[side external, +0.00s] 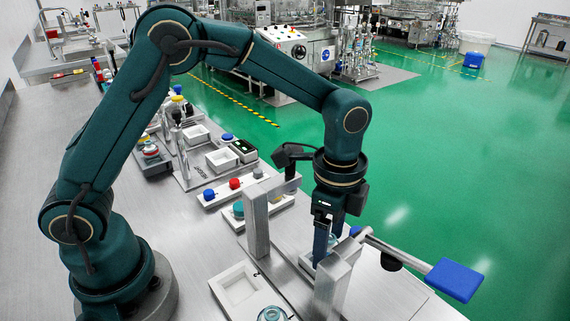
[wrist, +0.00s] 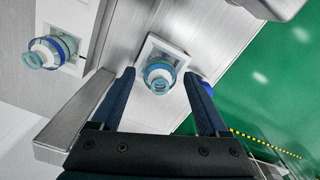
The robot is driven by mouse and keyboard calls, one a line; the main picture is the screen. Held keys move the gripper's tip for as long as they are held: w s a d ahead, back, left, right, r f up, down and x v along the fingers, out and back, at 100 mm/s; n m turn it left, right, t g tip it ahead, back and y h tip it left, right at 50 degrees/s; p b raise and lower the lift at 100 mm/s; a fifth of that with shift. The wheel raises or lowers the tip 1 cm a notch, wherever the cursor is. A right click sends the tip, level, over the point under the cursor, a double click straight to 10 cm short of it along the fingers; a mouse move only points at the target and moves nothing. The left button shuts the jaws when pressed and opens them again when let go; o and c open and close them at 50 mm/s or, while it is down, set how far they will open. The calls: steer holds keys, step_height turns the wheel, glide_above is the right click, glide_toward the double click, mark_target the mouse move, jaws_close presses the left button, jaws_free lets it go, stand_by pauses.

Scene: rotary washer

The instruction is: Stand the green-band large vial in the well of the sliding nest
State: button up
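My gripper (wrist: 159,76) is open, pointing down. Its two dark blue fingers are on either side of a clear vial (wrist: 158,78) with a blue ring, with a gap on each side. This vial stands in a white square nest (wrist: 178,56); in the side view it is mostly hidden by my gripper (side external: 325,255). A second clear vial (wrist: 48,52) with a blue band stands in a white holder at the left of the wrist view. It also shows at the bottom edge of the side view (side external: 272,314). I cannot make out a green band on either vial.
Metal posts (side external: 258,222) and (side external: 331,290) stand close around my gripper. A metal lever with a blue paddle (side external: 455,281) reaches out to the right. A button panel (side external: 233,186) and small trays stand behind.

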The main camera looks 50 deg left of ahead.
mark_target(330, 240)
step_height(330, 240, up, 11)
steer(key=s+a+n+t, duration=0.5)
steer(key=s+a+n, duration=0.5)
steer(key=s+n, duration=0.3)
steer(key=shift+f+n+t, duration=0.15)
steer(key=shift+n+t, duration=0.15)
